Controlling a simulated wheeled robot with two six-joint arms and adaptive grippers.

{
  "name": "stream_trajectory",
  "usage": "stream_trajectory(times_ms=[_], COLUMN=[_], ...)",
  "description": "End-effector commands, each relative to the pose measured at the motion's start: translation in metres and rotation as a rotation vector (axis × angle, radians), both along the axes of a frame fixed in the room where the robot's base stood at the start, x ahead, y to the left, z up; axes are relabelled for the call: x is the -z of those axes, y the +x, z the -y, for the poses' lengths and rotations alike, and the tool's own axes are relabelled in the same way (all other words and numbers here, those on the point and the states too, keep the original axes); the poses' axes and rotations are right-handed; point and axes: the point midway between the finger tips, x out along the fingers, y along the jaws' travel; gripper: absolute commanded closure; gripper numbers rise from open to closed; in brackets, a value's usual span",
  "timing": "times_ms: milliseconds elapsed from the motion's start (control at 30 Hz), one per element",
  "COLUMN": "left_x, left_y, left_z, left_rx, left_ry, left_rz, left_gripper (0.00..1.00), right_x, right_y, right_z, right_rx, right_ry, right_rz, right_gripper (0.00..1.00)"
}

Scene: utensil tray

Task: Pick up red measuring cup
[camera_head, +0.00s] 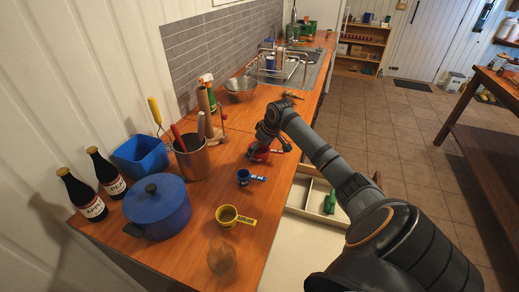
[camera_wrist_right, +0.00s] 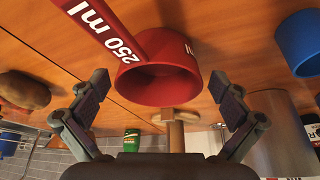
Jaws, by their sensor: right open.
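The red measuring cup (camera_head: 258,155) stands on the wooden counter, partly hidden by my right gripper (camera_head: 273,143) in the head view. In the right wrist view the red cup (camera_wrist_right: 158,82) shows its open mouth and its handle marked "250 ml", which runs to the upper left. My right gripper (camera_wrist_right: 160,90) is open, with one finger on each side of the cup in that picture. No finger clearly touches the cup. My left gripper is not in view.
A blue measuring cup (camera_head: 244,177) and a yellow one (camera_head: 228,217) stand nearer on the counter. A metal utensil holder (camera_head: 192,161), a blue pot (camera_head: 157,207) and a glass (camera_head: 221,257) are to the left. An open drawer (camera_head: 299,195) juts out at right.

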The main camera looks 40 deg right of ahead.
Motion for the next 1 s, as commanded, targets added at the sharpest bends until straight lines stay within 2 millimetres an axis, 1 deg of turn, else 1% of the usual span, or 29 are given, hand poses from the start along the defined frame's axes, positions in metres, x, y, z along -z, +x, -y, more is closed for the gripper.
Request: stream_trajectory(times_ms=[100, 133, 500, 533, 833, 967, 1000], left_x=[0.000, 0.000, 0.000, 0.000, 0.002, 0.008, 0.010], left_y=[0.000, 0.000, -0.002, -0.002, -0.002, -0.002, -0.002], left_z=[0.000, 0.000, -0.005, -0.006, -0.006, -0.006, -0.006], left_rx=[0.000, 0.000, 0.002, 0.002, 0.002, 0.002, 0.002], left_ry=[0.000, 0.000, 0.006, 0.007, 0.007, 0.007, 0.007], left_rz=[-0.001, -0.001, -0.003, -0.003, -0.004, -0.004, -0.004], left_gripper=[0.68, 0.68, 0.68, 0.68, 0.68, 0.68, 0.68], right_x=[0.000, 0.000, 0.000, 0.000, -0.003, -0.015, -0.022], right_y=[0.000, 0.000, 0.000, 0.000, 0.000, 0.000, 0.001], right_z=[0.000, 0.000, 0.000, 0.000, 0.001, 0.001, 0.001], right_rx=[0.000, 0.000, 0.001, 0.001, 0.000, 0.001, 0.001], right_ry=[-0.001, -0.001, 0.000, 0.000, -0.001, -0.002, -0.002], right_rz=[0.000, 0.000, -0.001, -0.001, 0.000, 0.002, 0.003], right_gripper=[0.00, 0.03, 0.53, 0.56, 0.56, 0.56, 0.56])
